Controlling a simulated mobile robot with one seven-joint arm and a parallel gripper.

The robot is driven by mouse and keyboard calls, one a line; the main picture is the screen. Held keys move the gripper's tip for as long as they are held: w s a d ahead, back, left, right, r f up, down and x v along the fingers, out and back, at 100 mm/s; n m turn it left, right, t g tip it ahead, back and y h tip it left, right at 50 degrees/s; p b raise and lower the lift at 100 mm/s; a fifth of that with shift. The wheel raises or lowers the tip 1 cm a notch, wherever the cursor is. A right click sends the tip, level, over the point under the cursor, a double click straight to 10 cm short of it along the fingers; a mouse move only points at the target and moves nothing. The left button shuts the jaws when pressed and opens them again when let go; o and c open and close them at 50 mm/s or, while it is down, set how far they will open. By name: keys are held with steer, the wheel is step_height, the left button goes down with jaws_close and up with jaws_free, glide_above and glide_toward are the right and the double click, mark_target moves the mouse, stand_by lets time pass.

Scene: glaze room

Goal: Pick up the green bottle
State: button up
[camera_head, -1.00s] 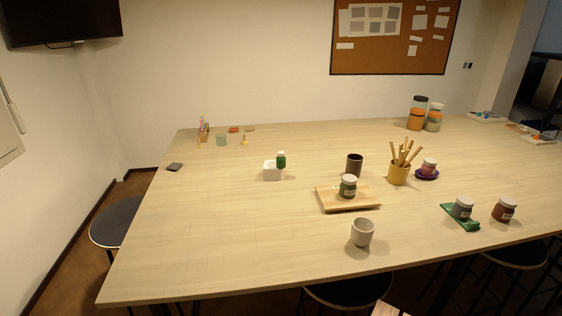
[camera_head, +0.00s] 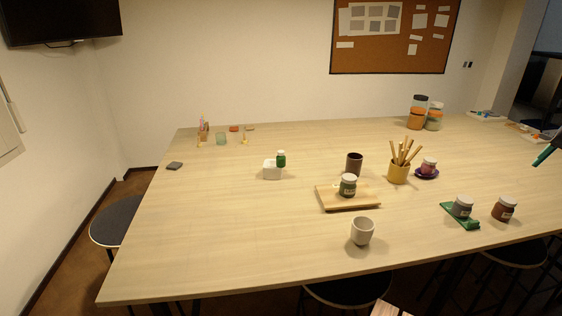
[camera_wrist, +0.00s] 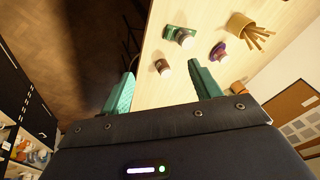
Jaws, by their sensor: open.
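In the head view, part of my gripper (camera_head: 546,155) shows at the right edge, far from the green bottle.
A wooden board (camera_head: 330,203) carries a grey-green jar (camera_head: 348,187). A dark cup (camera_head: 354,164), a pale cup (camera_head: 362,232) and a yellow pot of sticks (camera_head: 398,173) stand nearby. A brown jar (camera_head: 504,210) and a green tray (camera_head: 470,221) are at right. The table's left part is mostly clear.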

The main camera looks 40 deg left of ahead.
steer(key=w+a+m+g+y, duration=0.15)
steer(key=w+a, duration=0.45)
steer(key=a, duration=0.6)
steer(key=w+a+m+y, duration=0.1)
steer(key=w+a+m, duration=0.2)
steer(key=w+a, duration=0.55)
steer(key=w+a+m+y, duration=0.1)
steer(key=w+a+m, duration=0.2)
steer(key=a, duration=1.1)
steer(key=m+g+y, duration=0.1)
steer(key=m+g, duration=0.2)
steer(key=m, duration=0.4)
glide_toward(281, 157)
steer(key=w+f, duration=0.1)
steer(key=x, duration=1)
steer(key=shift+w+a, duration=0.1)
steer(key=shift+a, duration=0.35)
steer(key=shift+c, duration=0.2)
steer(key=c, duration=1.1)
